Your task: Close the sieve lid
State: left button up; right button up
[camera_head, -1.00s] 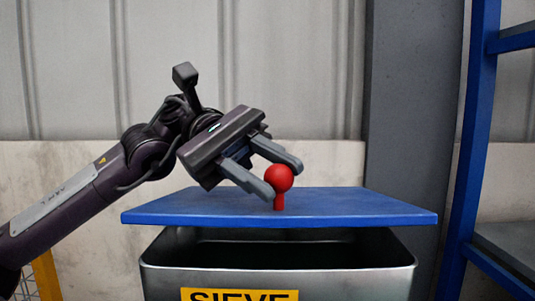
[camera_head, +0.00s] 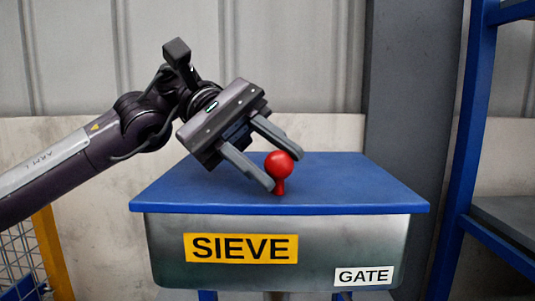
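The sieve is a grey metal bin (camera_head: 190,275) with a yellow SIEVE label on its front. Its blue lid (camera_head: 340,185) lies flat across the top, and no gap shows between the lid and the bin's front edge. A red round knob (camera_head: 279,163) on a short stem stands on the lid. My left gripper (camera_head: 283,170) comes in from the upper left, tilted down, with its two fingers spread and their tips on either side of the knob. I cannot tell whether a fingertip touches the knob or lid. My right gripper is not in view.
A white GATE label (camera_head: 364,276) is at the bin's lower right. A blue upright rack (camera_head: 462,130) stands at the right, beside a grey column (camera_head: 410,90). A yellow post with wire mesh (camera_head: 52,250) is at the lower left.

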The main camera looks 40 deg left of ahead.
aim_at(227, 176)
pick_arm(q)
jog(key=shift+o, duration=0.7)
jog(key=shift+f, duration=0.4)
jog(key=shift+a+r, duration=0.1)
jog(key=shift+r, duration=0.1)
jog(key=p+v, duration=0.1)
jog(key=v, duration=0.5)
jog(key=shift+a+r, duration=0.25)
jog(key=shift+a, duration=0.05)
jog(key=shift+a+r, duration=0.1)
jog(key=shift+a, duration=0.35)
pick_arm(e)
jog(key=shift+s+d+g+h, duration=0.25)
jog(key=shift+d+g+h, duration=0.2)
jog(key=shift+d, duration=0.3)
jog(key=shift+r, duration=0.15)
